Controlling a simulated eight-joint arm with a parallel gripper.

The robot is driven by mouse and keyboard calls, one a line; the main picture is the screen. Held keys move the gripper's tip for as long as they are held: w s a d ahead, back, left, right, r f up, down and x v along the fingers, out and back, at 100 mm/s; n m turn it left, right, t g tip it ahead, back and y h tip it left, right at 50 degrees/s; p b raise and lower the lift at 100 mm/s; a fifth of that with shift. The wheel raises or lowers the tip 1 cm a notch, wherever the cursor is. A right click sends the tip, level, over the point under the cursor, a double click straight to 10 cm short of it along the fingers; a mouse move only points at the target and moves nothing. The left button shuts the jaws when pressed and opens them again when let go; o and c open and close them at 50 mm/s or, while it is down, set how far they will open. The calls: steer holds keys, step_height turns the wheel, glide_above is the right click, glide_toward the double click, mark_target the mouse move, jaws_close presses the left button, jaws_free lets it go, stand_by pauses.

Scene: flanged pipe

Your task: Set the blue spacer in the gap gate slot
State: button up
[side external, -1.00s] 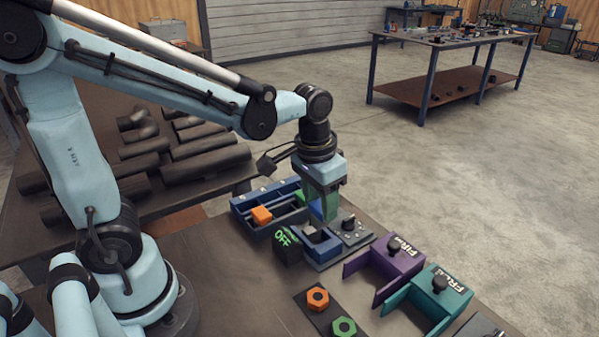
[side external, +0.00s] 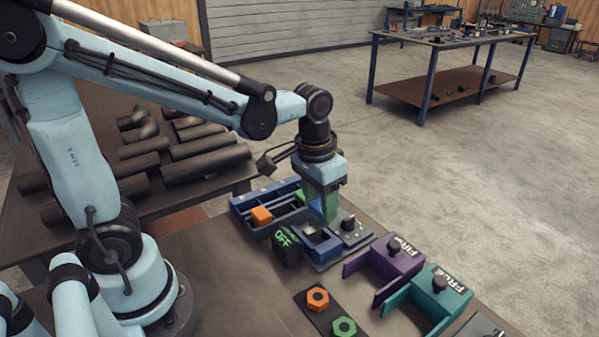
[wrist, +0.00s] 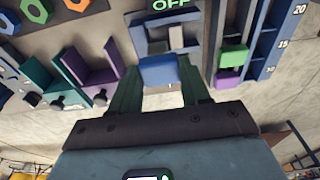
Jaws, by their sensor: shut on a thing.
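My gripper (side external: 324,212) points down just above the near work table, behind the blue gap gate fixture (side external: 322,246). Its green fingers are shut on the blue spacer (wrist: 158,73), which shows between the fingertips in the wrist view. In the side view the fingers mostly hide the spacer. I cannot tell whether the spacer touches the fixture.
Purple (side external: 397,259) and teal (side external: 441,291) brackets stand farther right, with hex nuts in front.

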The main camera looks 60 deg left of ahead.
mark_target(319, 223)
steer(key=shift+f, duration=1.2)
steer(key=shift+f, duration=1.05)
steer(key=shift+f, duration=0.55)
stand_by(0.4)
steer(key=o, duration=1.7)
steer(key=shift+c, duration=0.2)
steer(key=shift+r, duration=0.1)
